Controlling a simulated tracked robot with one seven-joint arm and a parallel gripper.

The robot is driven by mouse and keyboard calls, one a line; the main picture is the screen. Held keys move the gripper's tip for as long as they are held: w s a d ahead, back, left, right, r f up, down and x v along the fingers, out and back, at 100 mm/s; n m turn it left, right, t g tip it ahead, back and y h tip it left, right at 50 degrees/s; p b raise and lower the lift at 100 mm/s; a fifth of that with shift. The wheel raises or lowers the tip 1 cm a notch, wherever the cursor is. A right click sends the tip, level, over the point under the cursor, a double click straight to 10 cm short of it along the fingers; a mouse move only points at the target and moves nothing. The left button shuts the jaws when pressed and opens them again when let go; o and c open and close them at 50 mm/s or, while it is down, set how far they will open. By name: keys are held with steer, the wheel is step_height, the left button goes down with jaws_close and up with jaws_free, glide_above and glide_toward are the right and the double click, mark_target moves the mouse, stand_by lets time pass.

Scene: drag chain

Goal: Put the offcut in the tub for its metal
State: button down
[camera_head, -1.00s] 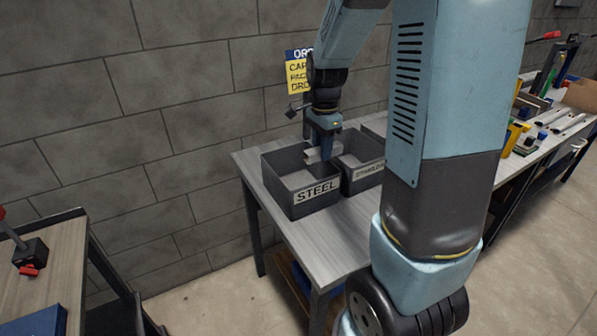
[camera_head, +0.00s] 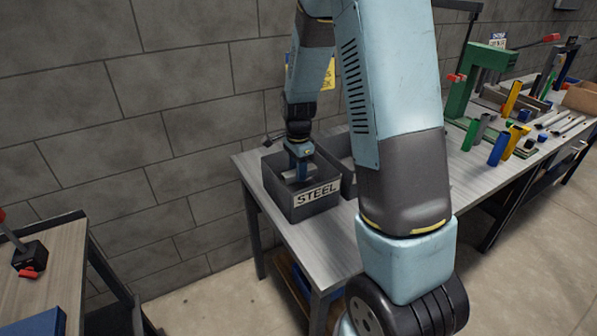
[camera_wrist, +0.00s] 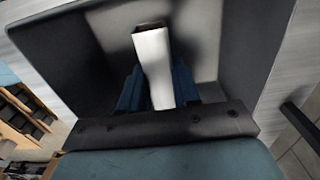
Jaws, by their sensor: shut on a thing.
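The steel tub (camera_head: 318,200) is a dark grey open box labelled STEEL, near the left end of the bench. My gripper (camera_head: 299,174) reaches down into it from above. In the wrist view my gripper (camera_wrist: 157,90) is shut on the offcut (camera_wrist: 153,62), a pale metal piece of hollow rectangular section, between its two blue fingers. The offcut is inside the tub's walls; I cannot tell whether it touches the floor. The tub's wall (camera_wrist: 68,60) shows around it. A second grey tub (camera_head: 347,180) stands right beside the steel tub, mostly hidden behind my arm.
The bench (camera_head: 277,222) has clear space in front of the tubs. Several coloured pieces and a green frame (camera_head: 462,100) stand farther right. A block wall (camera_head: 150,100) is behind. Another table (camera_head: 50,280) is at the lower left.

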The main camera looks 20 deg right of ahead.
steer(key=shift+f, duration=0.25)
steer(key=shift+f, duration=0.6)
steer(key=c, duration=0.8)
jaws_free()
step_height(320, 180, up, 13)
steer(key=s+r+n+t, duration=0.2)
steer(key=s+r+n, duration=0.5)
steer(key=s, duration=0.6)
steer(key=s+r+n+t, duration=0.3)
steer(key=s+r+n, duration=0.5)
steer(key=s, duration=0.5)
steer(key=shift+r+n+t, duration=0.3)
steer(key=shift+n, duration=0.1)
